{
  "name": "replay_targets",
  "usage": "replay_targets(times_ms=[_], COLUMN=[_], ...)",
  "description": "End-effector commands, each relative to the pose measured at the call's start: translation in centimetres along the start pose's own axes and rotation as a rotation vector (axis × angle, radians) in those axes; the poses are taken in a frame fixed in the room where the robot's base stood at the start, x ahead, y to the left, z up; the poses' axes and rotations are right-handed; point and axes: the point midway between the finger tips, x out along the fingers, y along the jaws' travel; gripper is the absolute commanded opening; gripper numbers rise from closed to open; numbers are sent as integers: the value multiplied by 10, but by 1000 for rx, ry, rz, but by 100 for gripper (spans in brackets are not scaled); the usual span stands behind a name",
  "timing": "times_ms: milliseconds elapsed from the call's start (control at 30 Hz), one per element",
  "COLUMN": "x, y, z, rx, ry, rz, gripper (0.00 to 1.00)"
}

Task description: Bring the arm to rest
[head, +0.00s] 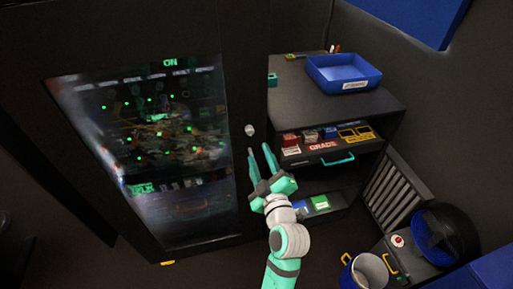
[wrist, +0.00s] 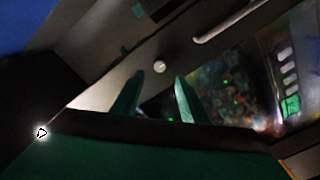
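My gripper (head: 259,151) is raised in front of the dark cabinet, near the right edge of its screen. Its two green fingers stand apart with nothing visible between them. In the wrist view my gripper (wrist: 158,79) also shows open and empty. A small pale ball (head: 250,130) sits on the panel just beyond the fingertips in the head view. The ball (wrist: 160,67) shows between and slightly above the fingertips in the wrist view. I cannot tell the exact gap, but no contact is visible. The lit screen (head: 150,150) reads "ON" at the top and shows several green dots.

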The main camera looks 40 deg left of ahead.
Motion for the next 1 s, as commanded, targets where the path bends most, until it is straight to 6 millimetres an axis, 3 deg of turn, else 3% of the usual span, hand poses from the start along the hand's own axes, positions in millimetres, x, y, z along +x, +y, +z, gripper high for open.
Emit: replay_targets(times_ms=[200,767,867,1000], x=[-14,-14,-20,-43], y=[0,-1,-4,-18], z=[0,0,9,38], rx=[-1,3,36,147], ry=[0,-2,-22,-97], rz=[-1,1,16,72], gripper=[40,40,40,40])
